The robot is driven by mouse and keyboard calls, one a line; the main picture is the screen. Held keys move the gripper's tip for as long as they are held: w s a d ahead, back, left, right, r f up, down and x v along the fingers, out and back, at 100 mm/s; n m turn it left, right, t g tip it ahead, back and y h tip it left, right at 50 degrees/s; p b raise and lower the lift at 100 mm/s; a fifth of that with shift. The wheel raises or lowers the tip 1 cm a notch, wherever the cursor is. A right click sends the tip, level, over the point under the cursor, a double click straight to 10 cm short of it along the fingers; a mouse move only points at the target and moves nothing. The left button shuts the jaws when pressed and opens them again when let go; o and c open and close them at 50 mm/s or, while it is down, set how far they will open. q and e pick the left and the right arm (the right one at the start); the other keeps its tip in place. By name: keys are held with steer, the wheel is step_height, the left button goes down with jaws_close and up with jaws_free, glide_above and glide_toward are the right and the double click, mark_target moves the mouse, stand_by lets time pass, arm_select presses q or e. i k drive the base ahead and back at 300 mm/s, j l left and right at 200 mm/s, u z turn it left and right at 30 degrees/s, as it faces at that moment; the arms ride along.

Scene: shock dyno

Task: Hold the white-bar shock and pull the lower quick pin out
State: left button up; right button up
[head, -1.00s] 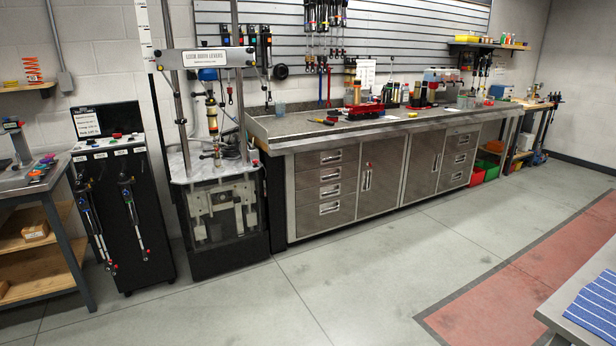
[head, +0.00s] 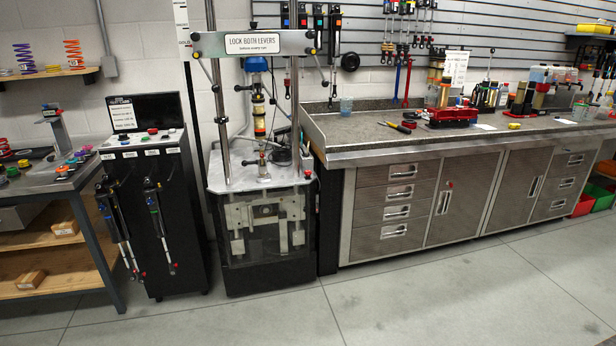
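The dyno (head: 265,270) stands left of the middle in the head view, with two silver columns and a crossbar sign reading "LOCK BOTH LEVERS" (head: 253,42). A shock (head: 259,112) is mounted upright between the crossbar and the dyno's white table top (head: 236,178). It has dark and pale bands, and I cannot tell if one is a white bar. A small metal fitting (head: 263,162) sits under it on the table top, and the lower quick pin is too small to make out. Neither of my grippers is in view.
A black cabinet (head: 178,235) with shocks hung on its front stands left of the dyno. A steel workbench (head: 335,158) with drawers stands close on the right. A shelved side table (head: 82,200) is at far left. The floor (head: 400,315) in front is clear.

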mark_target(244, 163)
steer(key=i+l+u, duration=0.25)
steer(key=i, duration=0.2)
steer(key=i+l+u, duration=0.1)
steer(key=i+u, duration=0.15)
steer(key=i, duration=0.15)
steer(key=i+j, duration=0.1)
steer(key=i, duration=2.25)
